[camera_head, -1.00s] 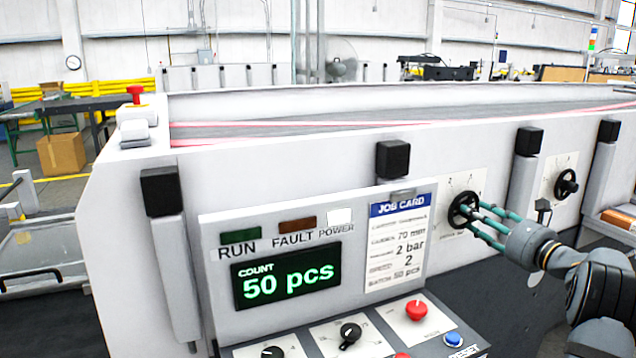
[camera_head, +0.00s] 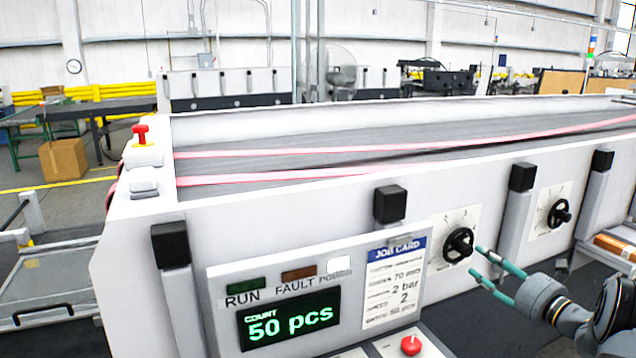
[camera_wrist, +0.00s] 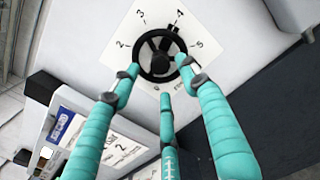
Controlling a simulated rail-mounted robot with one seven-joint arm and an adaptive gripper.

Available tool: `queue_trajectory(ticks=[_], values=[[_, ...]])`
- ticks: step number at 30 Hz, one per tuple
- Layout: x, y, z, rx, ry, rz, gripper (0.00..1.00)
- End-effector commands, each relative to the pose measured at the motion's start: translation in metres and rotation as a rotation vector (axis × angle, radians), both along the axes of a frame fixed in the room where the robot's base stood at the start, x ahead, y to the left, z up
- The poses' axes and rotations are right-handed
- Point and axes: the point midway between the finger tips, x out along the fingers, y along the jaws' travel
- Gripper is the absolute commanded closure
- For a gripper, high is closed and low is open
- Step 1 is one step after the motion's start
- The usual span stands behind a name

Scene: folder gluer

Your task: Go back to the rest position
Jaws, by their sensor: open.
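My gripper (camera_head: 478,262) has teal fingers and is open and empty. In the head view its fingertips are just right of and below a black handwheel (camera_head: 459,243) on a white dial plate. In the wrist view the same handwheel (camera_wrist: 157,55) is ahead of the three spread fingers (camera_wrist: 163,85), with numbers around it on the plate. The fingertips overlap the wheel's lower rim in that view, but the head view shows a gap between them and the wheel.
A panel with a count display (camera_head: 289,318) reading 50 pcs and a job card (camera_head: 394,284) stands left of the gripper. A second handwheel (camera_head: 559,213) is to the right. Black-capped posts (camera_head: 522,177) stick out along the machine's front. A red button (camera_head: 411,345) is below.

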Motion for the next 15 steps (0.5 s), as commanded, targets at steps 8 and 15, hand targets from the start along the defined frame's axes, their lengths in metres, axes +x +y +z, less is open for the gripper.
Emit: queue_trajectory(ticks=[8, 15], values=[[-0.037, -0.016, -0.002, -0.002, -0.001, -0.001, 0.55], [-0.046, -0.019, 0.000, -0.002, -0.001, 0.001, 0.55]])
